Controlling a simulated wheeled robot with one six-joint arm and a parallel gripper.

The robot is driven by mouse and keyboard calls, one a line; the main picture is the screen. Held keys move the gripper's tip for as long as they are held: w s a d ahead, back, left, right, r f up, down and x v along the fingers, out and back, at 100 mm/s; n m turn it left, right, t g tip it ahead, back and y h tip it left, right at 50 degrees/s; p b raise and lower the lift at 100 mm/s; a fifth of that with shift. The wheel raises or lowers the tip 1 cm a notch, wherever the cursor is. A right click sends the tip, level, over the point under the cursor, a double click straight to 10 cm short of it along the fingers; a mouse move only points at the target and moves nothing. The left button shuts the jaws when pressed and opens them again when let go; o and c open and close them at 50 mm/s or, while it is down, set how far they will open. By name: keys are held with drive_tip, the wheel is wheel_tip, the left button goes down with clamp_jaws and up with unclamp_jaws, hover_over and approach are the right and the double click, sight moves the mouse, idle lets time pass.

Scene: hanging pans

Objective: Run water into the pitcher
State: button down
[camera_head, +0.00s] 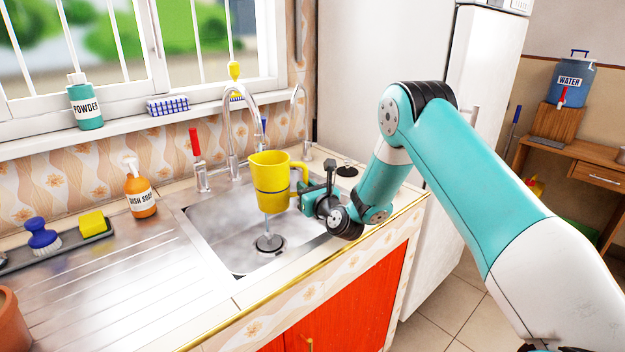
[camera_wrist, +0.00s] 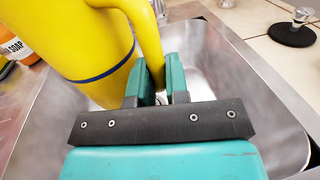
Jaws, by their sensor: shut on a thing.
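The yellow pitcher (camera_head: 270,186) is upright above the sink basin (camera_head: 225,235), with a dark band around its body. My gripper (camera_head: 306,198) is shut on its handle, at the pitcher's right side. The wrist view shows the handle (camera_wrist: 150,35) between my teal fingers (camera_wrist: 155,82). The chrome faucet (camera_head: 240,95) arches behind and above the pitcher. A red-handled lever (camera_head: 195,146) stands upright left of the faucet. The pitcher's inside is hidden.
An orange dish soap bottle (camera_head: 140,192) stands left of the basin. A blue brush (camera_head: 42,236) and yellow sponge (camera_head: 93,223) lie on a tray further left. A black stopper (camera_head: 347,171) lies on the counter at the right. The metal drainboard (camera_head: 140,270) is mostly clear.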

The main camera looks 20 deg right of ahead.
drive_tip(key=w+a+f+p, duration=0.1)
drive_tip(key=w+f+p, duration=0.2)
drive_tip(key=w+p, duration=0.1)
drive_tip(key=shift+w+a+f, duration=0.2)
drive_tip(key=shift+w+a, duration=0.1)
drive_tip(key=shift+w, duration=0.5)
drive_tip(key=shift+r, duration=0.1)
idle(1.6)
